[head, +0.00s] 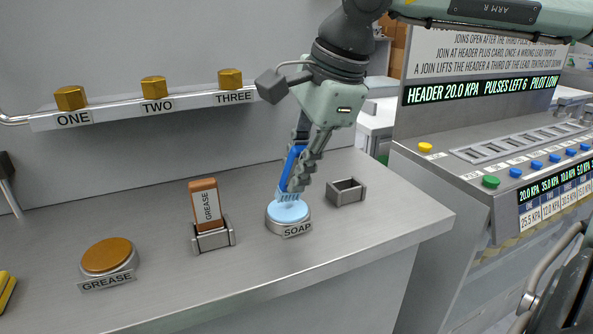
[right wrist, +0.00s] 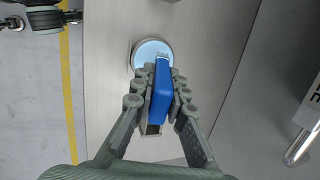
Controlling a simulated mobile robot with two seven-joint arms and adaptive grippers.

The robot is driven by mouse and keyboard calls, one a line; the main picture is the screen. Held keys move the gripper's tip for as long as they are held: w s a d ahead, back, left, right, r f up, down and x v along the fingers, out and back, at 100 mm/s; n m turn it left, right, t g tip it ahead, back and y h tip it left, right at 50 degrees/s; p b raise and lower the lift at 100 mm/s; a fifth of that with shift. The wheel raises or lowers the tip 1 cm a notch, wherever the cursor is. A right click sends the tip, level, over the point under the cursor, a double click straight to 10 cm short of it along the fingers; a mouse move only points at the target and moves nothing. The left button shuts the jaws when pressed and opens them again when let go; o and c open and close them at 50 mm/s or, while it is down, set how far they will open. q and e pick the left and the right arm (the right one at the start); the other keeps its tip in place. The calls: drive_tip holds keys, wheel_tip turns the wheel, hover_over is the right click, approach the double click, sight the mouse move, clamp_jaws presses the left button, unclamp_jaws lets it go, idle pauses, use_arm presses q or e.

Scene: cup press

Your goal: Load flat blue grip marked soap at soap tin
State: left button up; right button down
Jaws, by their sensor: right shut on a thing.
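The soap tin (head: 289,226) is a low round metal tin with pale blue contents and a SOAP label, on the bench's right part. My right gripper (head: 298,178) is shut on the flat blue grip (head: 290,168) and holds it upright, its lower end at the pale blue surface. The fingers hide part of the grip, and its marking does not show. In the right wrist view, the blue grip (right wrist: 161,95) sits between the finger pads and its pale end overlaps the soap tin (right wrist: 143,50). Whether it presses into the soap I cannot tell.
An empty square holder (head: 346,191) stands right of the tin. A brown GREASE grip (head: 206,203) stands in its holder (head: 213,237) to the left, with the grease tin (head: 107,257) further left. A rail (head: 135,108) with brass knobs runs behind. A control console (head: 510,160) stands right.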

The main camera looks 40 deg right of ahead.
drive_tip(key=shift+r+p, duration=1.55)
drive_tip(key=shift+r, duration=1.4)
